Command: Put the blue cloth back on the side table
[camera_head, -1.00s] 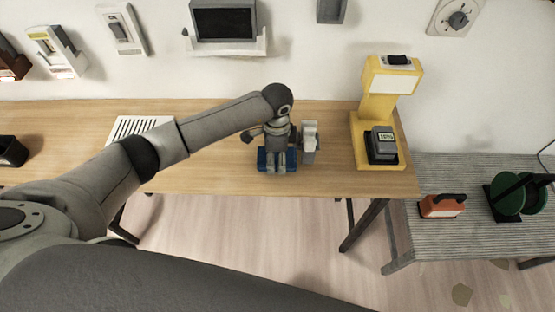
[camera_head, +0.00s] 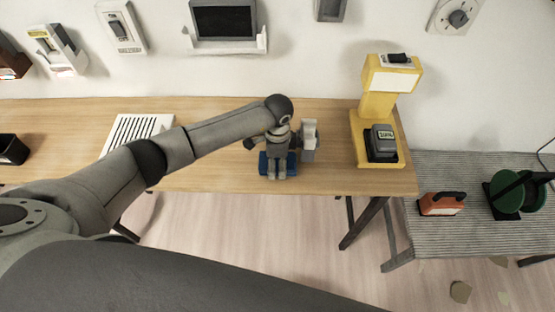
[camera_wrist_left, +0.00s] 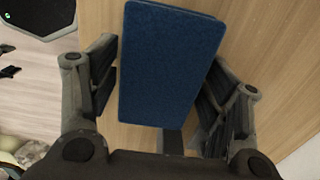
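The blue cloth (camera_head: 292,163) is a folded rectangular block lying near the front edge of the wooden table. My left gripper (camera_head: 277,172) is right over it and hides its middle. In the left wrist view the cloth (camera_wrist_left: 168,65) lies between the spread fingers of my left gripper (camera_wrist_left: 160,95), one finger along each long side. A narrow gap shows at the left finger; contact at the right finger is hard to tell. A lower grey striped table (camera_head: 405,228), possibly the side table, stands at the right. My right gripper is not in view.
A grey-white device (camera_head: 309,140) stands close right of the cloth. A yellow machine (camera_head: 362,125) stands at the table's right end. The striped table holds an orange-red tool (camera_head: 440,205) and a green reel (camera_head: 507,195); its left and front parts are clear.

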